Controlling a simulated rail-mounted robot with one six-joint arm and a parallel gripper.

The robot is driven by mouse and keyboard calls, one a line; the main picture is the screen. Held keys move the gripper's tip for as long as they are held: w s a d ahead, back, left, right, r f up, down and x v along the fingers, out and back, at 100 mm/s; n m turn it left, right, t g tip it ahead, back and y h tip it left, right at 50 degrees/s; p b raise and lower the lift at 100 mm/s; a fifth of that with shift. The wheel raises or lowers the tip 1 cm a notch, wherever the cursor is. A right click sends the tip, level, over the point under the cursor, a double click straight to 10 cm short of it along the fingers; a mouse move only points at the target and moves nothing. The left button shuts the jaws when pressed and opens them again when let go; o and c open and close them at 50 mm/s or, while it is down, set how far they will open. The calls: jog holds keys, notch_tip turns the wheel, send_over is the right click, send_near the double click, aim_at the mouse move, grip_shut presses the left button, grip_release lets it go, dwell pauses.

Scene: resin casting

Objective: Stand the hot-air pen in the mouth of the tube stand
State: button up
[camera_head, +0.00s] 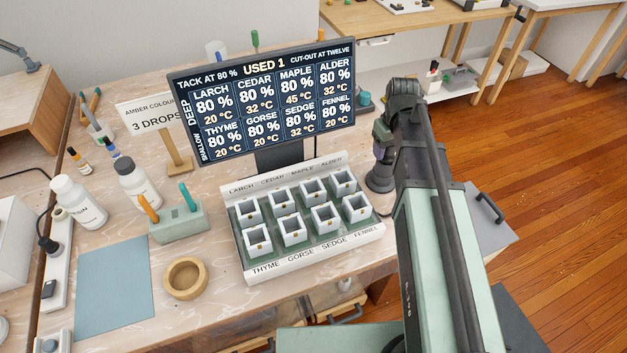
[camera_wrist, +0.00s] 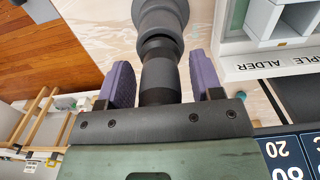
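My gripper (camera_head: 383,152) points down at the right end of the bench, beside the label rack. Its two purple fingers (camera_wrist: 118,85) stand apart in the wrist view, one on each side of a dark cylinder that looks like the hot-air pen (camera_wrist: 160,78). A gap shows between the cylinder and each finger. The far end of the pen meets a wider grey flared body, apparently the tube stand (camera_wrist: 160,18). In the head view the dark stand (camera_head: 379,182) is upright on the bench under my gripper; my gripper and arm hide most of the pen.
The mould rack (camera_head: 256,270) with several white cups stands left of the stand, with a display screen (camera_head: 262,100) behind it. A teal-topped item (camera_head: 365,100) is behind my gripper. Bottles, a wooden bowl (camera_head: 185,278) and a blue mat (camera_head: 112,282) lie further left.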

jog(key=shift+o, duration=0.2)
notch_tip(320, 180, up, 11)
jog(key=p, duration=1.1)
jog(key=shift+f, duration=0.1)
jog(key=s+a+m, duration=0.3)
jog(key=s+a, duration=0.3)
jog(key=s, duration=0.7)
jog(key=shift+s+m, duration=0.15)
jog(key=shift+m, duration=0.25)
